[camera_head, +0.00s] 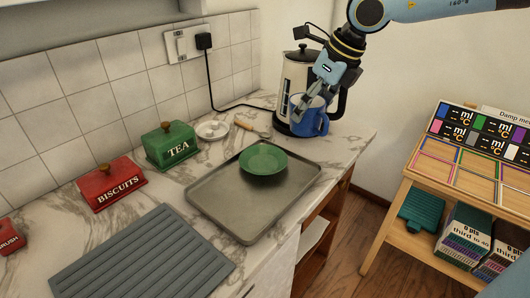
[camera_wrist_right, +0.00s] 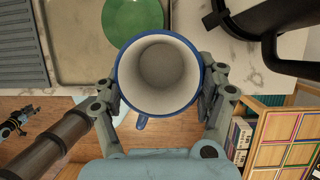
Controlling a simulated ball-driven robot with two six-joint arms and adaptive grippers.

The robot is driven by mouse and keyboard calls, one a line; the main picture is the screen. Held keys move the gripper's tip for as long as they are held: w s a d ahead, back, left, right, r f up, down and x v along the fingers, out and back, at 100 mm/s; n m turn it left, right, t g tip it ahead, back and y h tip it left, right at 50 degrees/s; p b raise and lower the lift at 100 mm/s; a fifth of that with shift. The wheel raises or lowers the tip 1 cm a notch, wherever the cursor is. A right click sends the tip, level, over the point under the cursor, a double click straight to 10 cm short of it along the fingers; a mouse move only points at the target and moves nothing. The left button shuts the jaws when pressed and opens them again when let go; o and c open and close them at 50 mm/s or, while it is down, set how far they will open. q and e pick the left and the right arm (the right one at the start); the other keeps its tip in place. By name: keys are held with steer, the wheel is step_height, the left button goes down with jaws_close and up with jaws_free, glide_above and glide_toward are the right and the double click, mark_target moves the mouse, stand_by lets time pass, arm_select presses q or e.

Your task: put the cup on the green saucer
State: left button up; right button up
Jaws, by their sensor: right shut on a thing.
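A blue cup (camera_head: 309,116) with a pale inside is held by my right gripper (camera_head: 304,104) at the right end of the counter, in front of the kettle. In the right wrist view the cup (camera_wrist_right: 160,75) sits upright between the two fingers of the right gripper (camera_wrist_right: 160,100), its open top facing the camera. The green saucer (camera_head: 264,159) lies on the far part of a grey metal tray (camera_head: 233,222), empty, to the left of the cup. The saucer (camera_wrist_right: 130,20) also shows in the right wrist view beyond the cup. My left gripper is not in the head view.
A kettle (camera_head: 295,77) stands right behind the cup, its cord running to the wall socket. A green TEA box (camera_head: 170,146), a red BISCUITS box (camera_head: 110,184) and a white dish (camera_head: 212,130) line the wall. A ribbed grey mat (camera_head: 140,259) lies left of the tray.

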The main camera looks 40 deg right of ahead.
steer(key=shift+w+a+f+b, duration=0.8)
steer(key=shift+w+f+b, duration=0.15)
steer(key=shift+b, duration=0.2)
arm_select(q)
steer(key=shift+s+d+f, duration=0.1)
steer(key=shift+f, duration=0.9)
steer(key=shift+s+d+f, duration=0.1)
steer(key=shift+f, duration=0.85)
arm_select(e)
steer(key=shift+w+a+f, duration=0.8)
steer(key=shift+w+f, duration=0.05)
steer(key=shift+f, duration=0.4)
steer(key=shift+w+a+f, duration=0.75)
steer(key=shift+w+f, duration=0.1)
steer(key=shift+f, duration=0.45)
steer(key=shift+w+a+f, duration=0.8)
steer(key=shift+w+f, duration=0.05)
steer(key=shift+f, duration=0.4)
steer(key=o, duration=1.5)
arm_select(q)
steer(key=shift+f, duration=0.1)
